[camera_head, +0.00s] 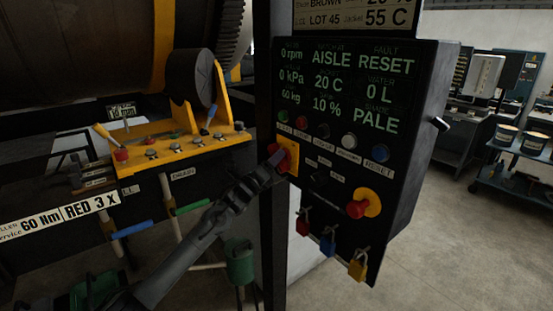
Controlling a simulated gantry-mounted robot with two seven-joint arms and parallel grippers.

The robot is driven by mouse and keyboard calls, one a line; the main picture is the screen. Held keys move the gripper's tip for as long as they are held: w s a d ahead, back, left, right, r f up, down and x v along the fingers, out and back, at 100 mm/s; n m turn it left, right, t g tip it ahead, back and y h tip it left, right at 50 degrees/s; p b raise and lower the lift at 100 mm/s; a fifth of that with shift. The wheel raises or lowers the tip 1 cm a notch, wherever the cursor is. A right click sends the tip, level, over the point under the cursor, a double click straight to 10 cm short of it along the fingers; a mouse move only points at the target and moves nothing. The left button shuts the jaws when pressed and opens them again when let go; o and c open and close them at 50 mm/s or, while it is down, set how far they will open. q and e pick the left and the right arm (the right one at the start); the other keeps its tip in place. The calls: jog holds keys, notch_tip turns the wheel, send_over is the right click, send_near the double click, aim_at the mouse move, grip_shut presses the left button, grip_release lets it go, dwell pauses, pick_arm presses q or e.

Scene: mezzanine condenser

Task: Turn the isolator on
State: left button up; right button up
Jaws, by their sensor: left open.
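The dark control panel (340,165) stands at the centre on a dark post. At its left edge is a red rotary handle (291,154) on a yellow plate, which looks like the isolator. My left gripper (276,159) reaches up from the lower left, with its fingertips at the handle's left side. The gripper is open. It partly covers the red handle, so I cannot tell whether it touches it or which way the handle points. My right gripper is not in view.
A red mushroom button (357,209) on a yellow disc is lower right on the panel. Red, blue and yellow padlocks (328,240) hang below. A small lever (440,124) juts from the panel's right side. A yellow bracket (180,150) with several knobs is at left.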

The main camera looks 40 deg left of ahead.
pick_arm(q)
jog(key=shift+w+r, duration=0.2)
jog(key=shift+w, duration=0.4)
